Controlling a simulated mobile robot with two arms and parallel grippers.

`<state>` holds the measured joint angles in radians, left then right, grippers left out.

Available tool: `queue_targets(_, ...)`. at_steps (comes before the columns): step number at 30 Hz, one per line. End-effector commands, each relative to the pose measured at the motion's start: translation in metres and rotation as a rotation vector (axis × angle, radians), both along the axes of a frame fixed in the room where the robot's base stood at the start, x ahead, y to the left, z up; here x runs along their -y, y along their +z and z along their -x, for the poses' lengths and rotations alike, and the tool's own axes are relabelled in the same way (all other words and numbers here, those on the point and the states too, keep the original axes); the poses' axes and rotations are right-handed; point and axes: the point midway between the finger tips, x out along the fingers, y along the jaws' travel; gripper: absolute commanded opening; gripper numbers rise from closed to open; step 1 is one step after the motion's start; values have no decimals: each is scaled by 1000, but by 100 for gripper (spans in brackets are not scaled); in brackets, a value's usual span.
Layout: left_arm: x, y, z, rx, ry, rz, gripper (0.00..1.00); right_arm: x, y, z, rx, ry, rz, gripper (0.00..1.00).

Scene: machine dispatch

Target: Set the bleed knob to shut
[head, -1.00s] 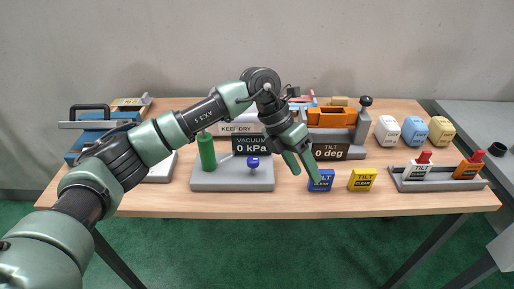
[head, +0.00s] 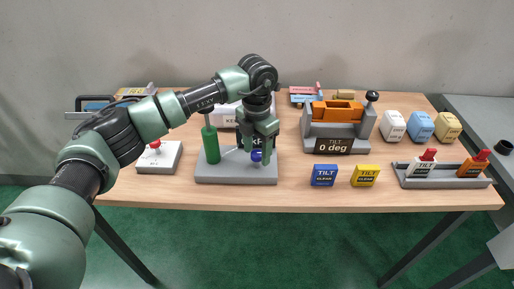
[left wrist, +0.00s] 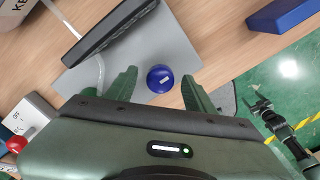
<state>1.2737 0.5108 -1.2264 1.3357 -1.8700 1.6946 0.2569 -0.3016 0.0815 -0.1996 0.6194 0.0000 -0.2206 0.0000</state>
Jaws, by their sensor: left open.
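The bleed knob (head: 257,156) is a small blue-purple knob at the front right of a grey base plate (head: 215,179). In the left wrist view the round blue top of the knob (left wrist: 160,78) shows between my fingers. My left gripper (head: 260,158) is open and points down over the knob, one finger on each side of it. I cannot tell whether either finger touches it. The vacuum display (head: 250,141) is mostly hidden behind my gripper in the head view.
A green cylinder (head: 211,145) stands on the same base, left of the knob. A red-topped button box (head: 157,156) is further left. Blue (head: 324,175) and yellow (head: 365,175) tilt blocks lie to the right. The tilt fixture (head: 337,127) stands behind them.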

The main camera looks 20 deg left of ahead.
Motion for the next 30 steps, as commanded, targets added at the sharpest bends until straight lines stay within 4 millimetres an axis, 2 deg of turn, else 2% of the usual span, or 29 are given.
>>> queue_targets(6,0,-1,0,0,-1,0,54,0,0,0,0,0,0,70)
queue_targets(12,0,-1,0,0,-1,0,0,0,0,0,1,0,0,70)
queue_targets(22,0,-2,0,1,-36,0,0,0,-5,-1,2,1,0,70)
queue_targets(30,0,-3,0,2,-194,-1,0,-1,-24,-2,3,0,-2,70)
